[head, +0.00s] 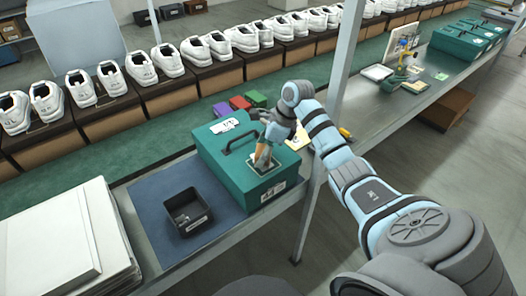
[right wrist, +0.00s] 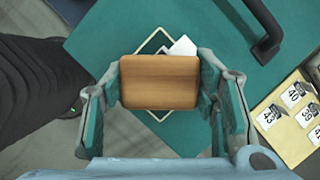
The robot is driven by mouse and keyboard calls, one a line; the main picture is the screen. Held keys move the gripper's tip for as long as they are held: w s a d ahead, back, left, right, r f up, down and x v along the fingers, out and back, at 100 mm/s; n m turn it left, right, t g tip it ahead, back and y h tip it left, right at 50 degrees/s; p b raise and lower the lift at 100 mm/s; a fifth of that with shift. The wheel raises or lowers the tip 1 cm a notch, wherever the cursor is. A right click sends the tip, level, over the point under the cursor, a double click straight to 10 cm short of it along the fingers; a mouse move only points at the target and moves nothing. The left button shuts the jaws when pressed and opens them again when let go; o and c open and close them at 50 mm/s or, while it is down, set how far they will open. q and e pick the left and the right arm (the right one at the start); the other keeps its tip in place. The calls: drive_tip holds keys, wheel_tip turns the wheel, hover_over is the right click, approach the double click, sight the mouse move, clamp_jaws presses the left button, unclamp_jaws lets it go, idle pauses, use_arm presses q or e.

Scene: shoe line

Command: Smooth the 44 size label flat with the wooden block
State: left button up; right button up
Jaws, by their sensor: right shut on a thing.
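My right gripper (head: 264,158) is shut on the wooden block (right wrist: 160,82), which spans its fingers. It is over the lid of the green box (head: 222,158). The box lid also shows in the right wrist view (right wrist: 125,25). A dark square with a pale outline (right wrist: 150,45) is printed on the lid, partly under the block. A white label (right wrist: 183,46) sticks out past the block's far edge, tilted to the outline. The block hides the rest of it, and no number is readable. I cannot tell whether the block touches it. My left gripper is not in view.
The box has a dark handle (right wrist: 268,42). A tan sheet of size labels (right wrist: 285,125) lies beside the box. A black tray (head: 187,212) stands on the blue mat (head: 150,195). A metal post (head: 340,90) stands close by my right arm. White shoes line the back.

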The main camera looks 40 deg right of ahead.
drive_tip(key=shift+f+b, duration=0.3)
drive_tip(key=shift+f, duration=0.1)
drive_tip(key=shift+s+r+p, duration=0.15)
drive_tip(key=shift+s+p, duration=0.35)
drive_tip(key=shift+p, duration=0.05)
drive_tip(key=shift+s+p, duration=0.65)
drive_tip(key=shift+s, duration=0.95)
drive_tip(key=shift+f, duration=0.25)
drive_tip(key=w+b, duration=0.1)
drive_tip(key=b, duration=0.1)
drive_tip(key=w+b, duration=0.1)
drive_tip(key=w, duration=0.1)
drive_tip(key=shift+w+f+b, duration=0.2)
drive_tip(key=shift+w+b, duration=0.05)
drive_tip(key=shift+b, duration=0.15)
drive_tip(key=shift+w+a, duration=0.1)
drive_tip(key=shift+w, duration=0.1)
drive_tip(key=shift+r, duration=0.2)
